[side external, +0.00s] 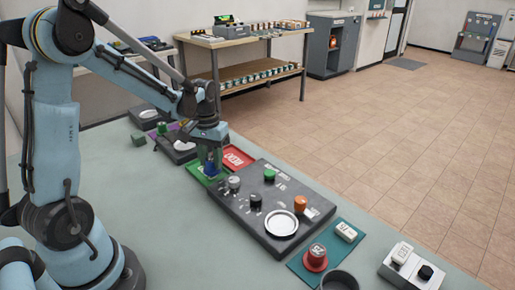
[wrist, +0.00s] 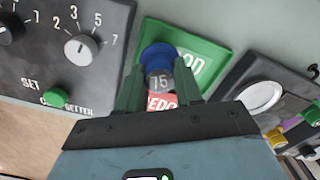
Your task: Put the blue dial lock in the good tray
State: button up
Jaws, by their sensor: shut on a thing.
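The blue dial lock (wrist: 158,53) is between the two fingers of my gripper (wrist: 160,80), which is shut on it. In the side view the blue lock (side external: 211,169) is small below my gripper (side external: 210,157). The good tray (wrist: 208,50) is green with white lettering, and the lock is over it in the wrist view. In the side view the good tray (side external: 202,178) is partly hidden by my gripper. I cannot tell whether the lock touches the tray floor.
A red REDO tray (side external: 236,158) sits right beside the green one. A dark setter panel (side external: 268,205) with knobs and a round white plate stands in front. A teal mat (side external: 325,248) with a red dial lock (side external: 315,258) is nearer.

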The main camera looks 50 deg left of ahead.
jog(key=shift+f, duration=0.4)
jog(key=shift+f, duration=0.3)
jog(key=shift+f, duration=0.5)
jog(key=o, duration=1.1)
jog(key=shift+o, duration=0.6)
jog(key=shift+o, duration=0.7)
jog(key=shift+r, duration=0.1)
